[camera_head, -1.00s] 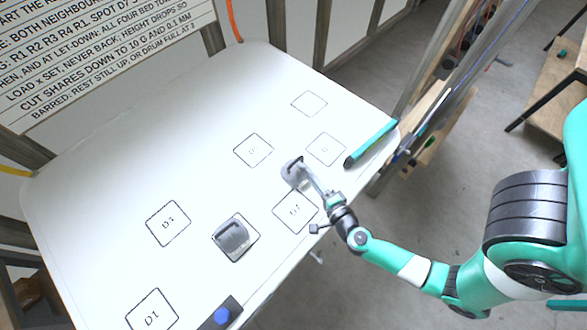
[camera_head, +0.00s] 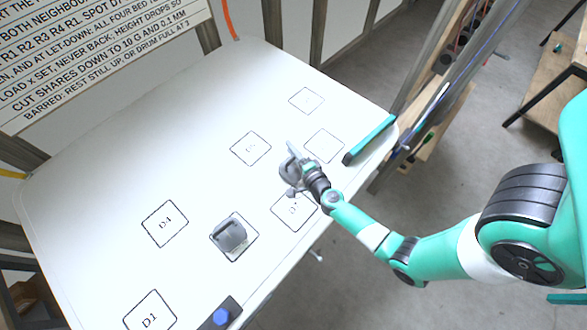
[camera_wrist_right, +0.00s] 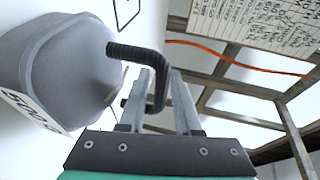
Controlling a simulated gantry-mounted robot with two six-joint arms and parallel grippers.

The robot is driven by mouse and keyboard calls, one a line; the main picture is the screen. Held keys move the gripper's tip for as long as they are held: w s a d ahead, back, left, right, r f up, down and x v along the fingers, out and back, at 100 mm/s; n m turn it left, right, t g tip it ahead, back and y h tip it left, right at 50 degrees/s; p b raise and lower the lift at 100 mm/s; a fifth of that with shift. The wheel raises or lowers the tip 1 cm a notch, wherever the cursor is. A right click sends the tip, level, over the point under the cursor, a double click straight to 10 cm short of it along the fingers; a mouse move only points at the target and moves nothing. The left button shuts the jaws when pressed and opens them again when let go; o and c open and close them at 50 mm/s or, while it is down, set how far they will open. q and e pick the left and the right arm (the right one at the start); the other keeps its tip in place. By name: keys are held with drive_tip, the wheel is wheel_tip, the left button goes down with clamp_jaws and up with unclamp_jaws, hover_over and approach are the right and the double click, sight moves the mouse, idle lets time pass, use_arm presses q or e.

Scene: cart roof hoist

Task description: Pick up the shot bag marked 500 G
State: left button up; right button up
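The grey shot bag marked 500 G (camera_wrist_right: 72,68) fills the left of the right wrist view, its white label partly cut off by the frame edge. Its dark ribbed handle (camera_wrist_right: 160,72) reaches between my right gripper's fingers (camera_wrist_right: 162,88). The fingers stand apart on either side of the handle, with some gap showing. In the head view the bag (camera_head: 287,172) sits on the white table, and my right gripper (camera_head: 296,153) is over it, hiding part of it. My left gripper is not in view.
Another grey bag (camera_head: 230,236) stands on a marked square at the front of the white table (camera_head: 110,190). A teal bar (camera_head: 370,139) lies by the right edge. A dark block with a blue knob (camera_head: 221,315) is at the front edge. Several outlined squares are empty.

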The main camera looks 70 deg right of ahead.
drive_tip(key=shift+w+d, duration=0.1)
clamp_jaws()
drive_tip(key=shift+r, duration=0.15)
drive_tip(key=shift+r+p, duration=0.3)
drive_tip(key=shift+p, duration=0.15)
drive_tip(key=r+p, duration=0.3)
drive_tip(key=r, duration=0.1)
drive_tip(key=shift+a+p, duration=0.3)
drive_tip(key=shift+p, duration=0.05)
drive_tip(key=a+r+p, duration=0.1)
drive_tip(key=s+a+r+p, duration=0.2)
drive_tip(key=r, duration=0.1)
drive_tip(key=shift+r+p, duration=0.1)
drive_tip(key=shift+p, duration=0.3)
drive_tip(key=s+a+r+p, duration=0.1)
drive_tip(key=s+a+r, duration=0.3)
drive_tip(key=a, duration=0.4)
drive_tip(key=shift+s+a, duration=0.35)
drive_tip(key=shift+s, duration=0.1)
